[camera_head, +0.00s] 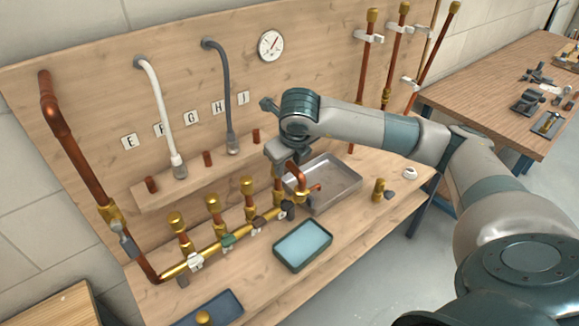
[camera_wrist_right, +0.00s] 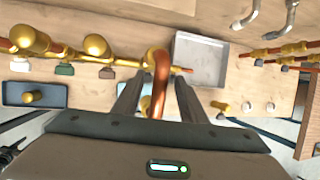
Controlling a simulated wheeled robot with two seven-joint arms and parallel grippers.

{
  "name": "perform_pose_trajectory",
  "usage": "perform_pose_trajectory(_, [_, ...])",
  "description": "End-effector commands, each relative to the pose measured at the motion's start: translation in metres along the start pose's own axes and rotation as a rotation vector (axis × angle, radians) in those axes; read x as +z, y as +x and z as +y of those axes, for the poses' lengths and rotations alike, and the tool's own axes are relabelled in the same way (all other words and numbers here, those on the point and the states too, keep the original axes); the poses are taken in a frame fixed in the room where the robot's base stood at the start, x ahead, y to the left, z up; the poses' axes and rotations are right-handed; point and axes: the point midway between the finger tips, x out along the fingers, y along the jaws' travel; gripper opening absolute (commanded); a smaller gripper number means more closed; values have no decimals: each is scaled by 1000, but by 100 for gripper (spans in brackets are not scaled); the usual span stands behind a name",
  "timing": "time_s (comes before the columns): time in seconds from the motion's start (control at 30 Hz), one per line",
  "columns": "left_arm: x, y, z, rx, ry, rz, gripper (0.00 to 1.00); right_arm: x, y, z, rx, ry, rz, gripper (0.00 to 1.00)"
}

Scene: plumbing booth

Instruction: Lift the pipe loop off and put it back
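The copper pipe loop (camera_head: 299,178) stands at the right end of the brass manifold (camera_head: 228,243) in the head view. In the right wrist view the loop (camera_wrist_right: 162,75) rises between the two fingers. My right gripper (camera_head: 287,163) is above and behind the loop, pointing down at it. In the right wrist view the right gripper (camera_wrist_right: 158,84) is open, with a finger on each side of the loop and gaps visible beside it. The gripper partly hides the loop's upper part in the head view. My left gripper is not in view.
A grey metal tray (camera_head: 345,188) lies just right of the loop. A blue-filled tray (camera_head: 303,245) is in front. Brass-capped stubs (camera_head: 247,187) stand along the manifold to the left.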

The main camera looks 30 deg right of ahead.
Motion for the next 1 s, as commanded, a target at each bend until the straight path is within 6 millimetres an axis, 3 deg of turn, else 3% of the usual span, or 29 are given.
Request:
perform_pose_trajectory(0.53, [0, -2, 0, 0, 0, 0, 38, 0, 4, 0, 0, 0, -1, 39])
perform_pose_trajectory(0.7, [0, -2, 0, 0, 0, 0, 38, 0, 4, 0, 0, 0, -1, 0])
perform_pose_trajectory(1.0, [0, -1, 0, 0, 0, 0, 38, 0, 3, 0, 0, 1, -2, 0])
